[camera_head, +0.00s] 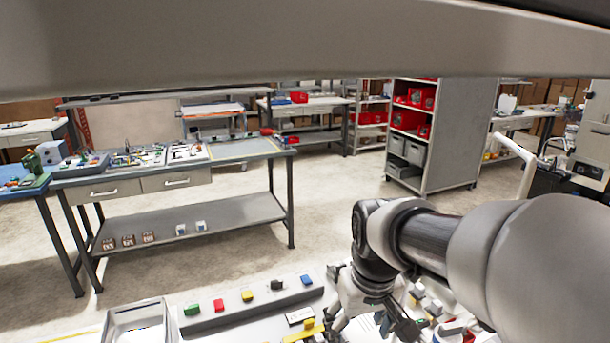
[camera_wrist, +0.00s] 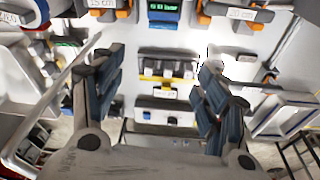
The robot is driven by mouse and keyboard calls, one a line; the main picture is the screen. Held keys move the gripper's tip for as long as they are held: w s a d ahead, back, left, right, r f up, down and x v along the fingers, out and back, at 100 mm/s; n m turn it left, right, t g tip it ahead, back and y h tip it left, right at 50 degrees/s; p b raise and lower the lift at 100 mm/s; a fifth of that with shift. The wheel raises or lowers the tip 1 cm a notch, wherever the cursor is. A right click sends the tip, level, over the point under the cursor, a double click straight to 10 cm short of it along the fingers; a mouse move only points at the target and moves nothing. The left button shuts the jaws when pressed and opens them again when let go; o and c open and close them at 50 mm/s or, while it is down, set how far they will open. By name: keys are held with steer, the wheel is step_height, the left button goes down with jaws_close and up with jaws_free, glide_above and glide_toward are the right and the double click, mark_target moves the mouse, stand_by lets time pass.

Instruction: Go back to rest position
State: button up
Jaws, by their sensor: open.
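My gripper (camera_head: 366,322) hangs over the near worktop at the lower middle of the head view, below my arm. In the wrist view its two blue-padded fingers (camera_wrist: 163,92) are spread wide apart. Nothing is between them. Behind the gap lie a grey block with dark and light parts (camera_wrist: 166,65) and a smaller grey block with a label (camera_wrist: 165,108). In the head view a grey bar (camera_head: 232,313) with green, red, yellow, black and blue pieces lies left of the gripper. Part of the worktop is hidden behind my arm.
A light open tray (camera_head: 140,318) stands at the near left. Small mixed parts lie right of the gripper. Beyond are a workbench (camera_head: 225,208), a shelf unit with red bins (camera_head: 455,140) and open floor (camera_head: 330,200). A small display (camera_wrist: 164,10) shows in the wrist view.

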steer(key=s+d+r+m+t, duration=0.1)
steer(key=s+d, duration=0.1)
steer(key=s, duration=0.7)
steer(key=s+d+r+m+t, duration=0.1)
steer(key=s+d, duration=0.1)
steer(key=s, duration=0.7)
steer(key=shift+d+m, duration=0.3)
steer(key=shift+d, duration=0.05)
